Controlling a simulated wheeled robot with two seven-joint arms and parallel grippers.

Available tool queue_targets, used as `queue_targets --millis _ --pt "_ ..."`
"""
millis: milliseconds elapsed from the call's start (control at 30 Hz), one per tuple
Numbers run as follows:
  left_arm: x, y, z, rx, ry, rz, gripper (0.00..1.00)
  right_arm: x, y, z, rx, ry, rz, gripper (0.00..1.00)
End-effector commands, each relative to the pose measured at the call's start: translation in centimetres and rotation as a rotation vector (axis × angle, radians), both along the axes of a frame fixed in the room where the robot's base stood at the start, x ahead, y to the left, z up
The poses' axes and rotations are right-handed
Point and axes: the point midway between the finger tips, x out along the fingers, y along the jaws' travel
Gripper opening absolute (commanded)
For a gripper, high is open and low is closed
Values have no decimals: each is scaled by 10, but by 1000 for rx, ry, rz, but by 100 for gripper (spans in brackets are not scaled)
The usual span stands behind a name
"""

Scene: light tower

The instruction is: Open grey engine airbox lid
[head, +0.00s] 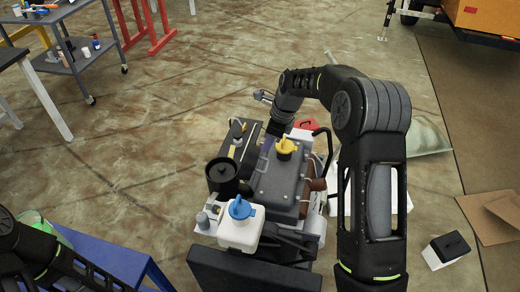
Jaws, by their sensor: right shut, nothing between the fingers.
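An engine stands low in the centre of the head view. Its dark grey box-like cover (276,184) carries a yellow cap (285,147). A darker box (245,138) sits just behind and left of it. I cannot tell for sure which of these is the airbox, and I see no lid standing open. My right gripper (264,96) is shut and empty. In the picture it shows above and beyond the far end of the engine, apart from both boxes. My right arm hides part of the engine's right side. My left arm shows at the lower left, its gripper out of view.
A white reservoir with a blue cap (241,209) and a black round canister (222,177) stand at the engine's near left. A red part (306,125) lies at its far side. A blue surface (105,257) is at lower left. The floor left of the engine is free.

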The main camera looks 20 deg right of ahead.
Motion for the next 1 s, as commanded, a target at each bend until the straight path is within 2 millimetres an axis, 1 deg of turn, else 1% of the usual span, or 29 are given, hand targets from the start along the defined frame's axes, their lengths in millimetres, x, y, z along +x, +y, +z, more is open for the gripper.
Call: queue_targets --millis 33,100,200,300,400,533,1000 --pt "1 0 -4 -1 -1 -1 33 0 -2 10 -1 -3 0 0" --pt "1 0 -6 -2 -3 0 33 -2 -3 26 -1 -2 0 0" --pt "1 0 -8 -2 -4 -1 33 -4 -6 46 -1 -2 0 0" --pt "1 -1 -9 -2 -4 -1 33 -6 -8 62 -1 -1 0 0" --pt "2 -1 -10 -3 -4 -1 33 -7 -9 71 0 2 -1 0" --pt "2 -1 -9 -3 -4 -1 33 -8 -9 75 0 4 0 0" --pt "2 -1 -9 -3 -5 0 33 -8 -9 75 0 3 0 0"
